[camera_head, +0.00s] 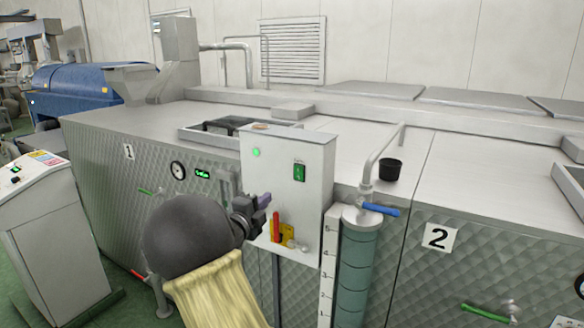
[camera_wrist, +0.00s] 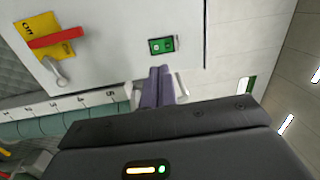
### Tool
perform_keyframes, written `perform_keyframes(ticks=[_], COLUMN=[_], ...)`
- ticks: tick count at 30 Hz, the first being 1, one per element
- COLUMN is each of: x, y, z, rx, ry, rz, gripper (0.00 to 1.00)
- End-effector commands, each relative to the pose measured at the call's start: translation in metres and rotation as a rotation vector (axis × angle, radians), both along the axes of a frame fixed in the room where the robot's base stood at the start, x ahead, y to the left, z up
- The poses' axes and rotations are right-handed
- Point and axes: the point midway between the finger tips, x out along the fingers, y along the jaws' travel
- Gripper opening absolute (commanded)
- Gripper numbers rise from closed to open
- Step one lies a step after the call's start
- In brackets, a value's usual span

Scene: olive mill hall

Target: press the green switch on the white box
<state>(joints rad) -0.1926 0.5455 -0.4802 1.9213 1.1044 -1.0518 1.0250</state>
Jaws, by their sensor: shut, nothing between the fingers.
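The white box (camera_head: 318,190) is mounted on the front of the quilted steel machine. Its green switch (camera_head: 299,171) is on the upper right of the front face, and a round green lamp (camera_head: 256,152) glows at the upper left. In the wrist view the switch (camera_wrist: 161,45) shows in a dark frame just beyond my fingertips. My gripper (camera_head: 265,200) is in front of the box, below and left of the switch in the head view. Its purple fingers (camera_wrist: 159,72) are shut and empty. A gap to the box face cannot be judged exactly.
A red handle on a yellow plate (camera_head: 287,230) and a grey key-like lever (camera_wrist: 57,72) are low on the box. A glass column with a blue-handled valve (camera_head: 380,209) stands right of it. A white control console (camera_head: 45,220) stands at the left.

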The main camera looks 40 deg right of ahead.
Motion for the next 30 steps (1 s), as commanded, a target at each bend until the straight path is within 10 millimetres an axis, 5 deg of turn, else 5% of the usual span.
perform_keyframes(ticks=[17,30], x=[-0.001,0.025], y=[-0.011,-0.076], z=[0.013,0.024], rx=[-0.018,-0.020], ry=[-0.072,-0.068], rz=[-0.049,-0.049], gripper=[0.00,0.00])
